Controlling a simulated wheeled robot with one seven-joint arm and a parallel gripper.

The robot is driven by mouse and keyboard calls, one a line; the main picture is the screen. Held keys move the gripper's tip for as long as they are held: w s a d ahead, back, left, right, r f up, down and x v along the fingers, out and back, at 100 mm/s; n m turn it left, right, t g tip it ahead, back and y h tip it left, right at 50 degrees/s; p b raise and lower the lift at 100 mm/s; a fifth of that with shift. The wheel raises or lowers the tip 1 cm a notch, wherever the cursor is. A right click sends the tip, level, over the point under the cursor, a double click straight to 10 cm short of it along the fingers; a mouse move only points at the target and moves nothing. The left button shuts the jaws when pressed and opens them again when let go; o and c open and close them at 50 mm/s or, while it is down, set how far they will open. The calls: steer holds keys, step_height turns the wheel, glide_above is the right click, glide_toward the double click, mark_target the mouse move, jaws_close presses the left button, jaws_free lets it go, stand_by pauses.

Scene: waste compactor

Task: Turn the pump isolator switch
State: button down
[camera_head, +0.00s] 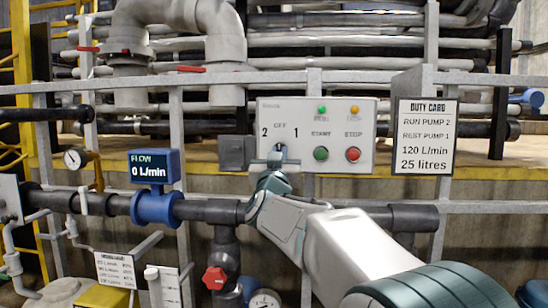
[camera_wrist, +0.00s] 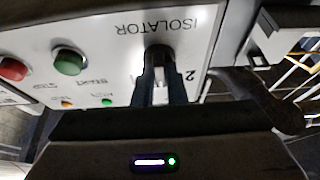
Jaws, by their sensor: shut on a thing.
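The pump isolator switch (camera_wrist: 158,52) is a dark knob on a pale control panel (camera_head: 340,110), mostly hidden behind my gripper in the head view. The panel is marked 2 at left, OFF above and 1 at right of the knob. My gripper (camera_head: 279,158) reaches up to the panel from the lower right. In the wrist view, where the panel appears upside down, my gripper's fingers (camera_wrist: 160,82) stand on both sides of the knob and are shut on it. The knob seems upright, towards OFF, but its pointer is not clear.
Right of the switch are a green START button (camera_head: 321,153) and a red STOP button (camera_head: 353,154). A duty card (camera_head: 425,136) reads RUN PUMP 2, REST PUMP 1, 25 litres. A flow meter (camera_head: 152,172) reads 0 L/min. Dark pipework (camera_head: 208,211) runs below the panel.

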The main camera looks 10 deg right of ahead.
steer(key=shift+w+f, duration=0.15)
steer(key=shift+f, duration=0.25)
steer(key=c, duration=1.5)
jaws_free()
steer(key=shift+a, duration=0.1)
steer(key=shift+o, duration=0.2)
steer(key=shift+r, duration=0.1)
steer(key=shift+d+r, duration=0.15)
steer(key=shift+d, duration=0.05)
steer(key=shift+a, duration=0.15)
steer(key=b+v, duration=0.1)
steer(key=v, duration=1.3)
steer(key=shift+b, duration=0.3)
